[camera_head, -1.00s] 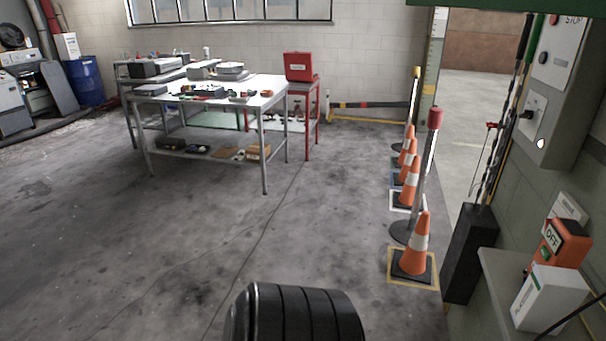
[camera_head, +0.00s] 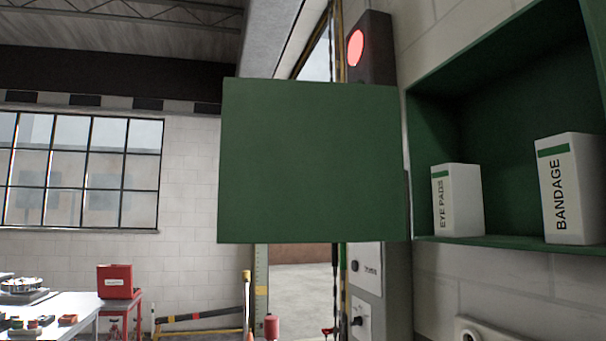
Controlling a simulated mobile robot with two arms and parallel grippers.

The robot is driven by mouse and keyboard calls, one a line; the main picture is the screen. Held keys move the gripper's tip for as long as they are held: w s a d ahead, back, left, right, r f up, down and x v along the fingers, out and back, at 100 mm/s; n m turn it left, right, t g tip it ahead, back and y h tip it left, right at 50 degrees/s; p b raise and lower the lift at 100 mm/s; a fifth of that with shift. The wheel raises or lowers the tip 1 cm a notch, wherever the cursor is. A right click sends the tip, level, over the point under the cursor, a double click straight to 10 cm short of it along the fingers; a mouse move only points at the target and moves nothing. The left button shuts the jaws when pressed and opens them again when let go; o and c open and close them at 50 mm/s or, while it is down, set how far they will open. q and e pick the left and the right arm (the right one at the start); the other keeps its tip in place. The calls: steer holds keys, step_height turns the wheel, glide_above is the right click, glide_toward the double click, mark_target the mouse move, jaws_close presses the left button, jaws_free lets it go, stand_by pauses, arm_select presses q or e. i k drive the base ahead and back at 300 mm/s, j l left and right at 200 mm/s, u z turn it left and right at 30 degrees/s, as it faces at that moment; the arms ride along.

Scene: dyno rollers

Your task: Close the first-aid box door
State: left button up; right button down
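The green first-aid box (camera_head: 480,243) is mounted on the right wall. Its green door (camera_head: 312,165) stands wide open, swung out to the left, with its flat face toward me. Inside the box, a white "EYE PADS" carton (camera_head: 460,200) and a white "BANDAGE" carton (camera_head: 573,190) stand upright. The right part of the box is cut off by the picture edge. Neither of my grippers shows in the head view.
A grey control box (camera_head: 366,285) and a lit red lamp (camera_head: 356,48) are on the wall behind the door. A white-topped table (camera_head: 60,305) and a red case (camera_head: 116,281) stand far left. The space in front of the door looks clear.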

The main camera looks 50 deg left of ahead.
mark_target(300, 161)
steer(key=i+j, duration=0.1)
steer(key=j, duration=0.65)
steer(key=i+j, duration=0.1)
steer(key=j, duration=0.65)
steer(key=i+j, duration=0.1)
steer(key=j, duration=0.65)
steer(key=i+j+z, duration=0.1)
steer(key=j, duration=0.65)
steer(key=j+z, duration=0.2)
steer(key=z, duration=0.2)
steer(key=j+z, duration=0.15)
steer(key=z, duration=0.2)
steer(key=j+z, duration=0.2)
steer(key=z, duration=0.2)
steer(key=k+l+u, duration=0.15)
steer(key=k, duration=0.15)
